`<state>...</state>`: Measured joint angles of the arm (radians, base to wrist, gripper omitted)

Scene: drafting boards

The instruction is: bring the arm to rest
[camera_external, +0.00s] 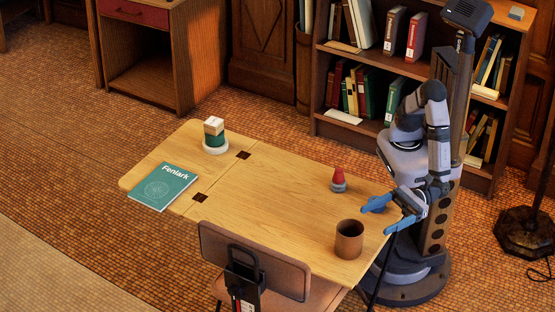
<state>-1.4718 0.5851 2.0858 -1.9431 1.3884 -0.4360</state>
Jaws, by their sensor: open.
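My gripper (388,214) is open and empty, with its two blue fingers spread apart. It is over the right end of the wooden table (262,200). A brown cup (349,240) stands to the left of and below the gripper in the picture, apart from it. A small red-topped piece with a grey base (338,181) stands upright to the left of the gripper, also apart from it. My arm is folded close to its column at the table's right edge.
A chair (255,262) is at the front edge. The table's middle is clear. A bookshelf (345,123) stands behind.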

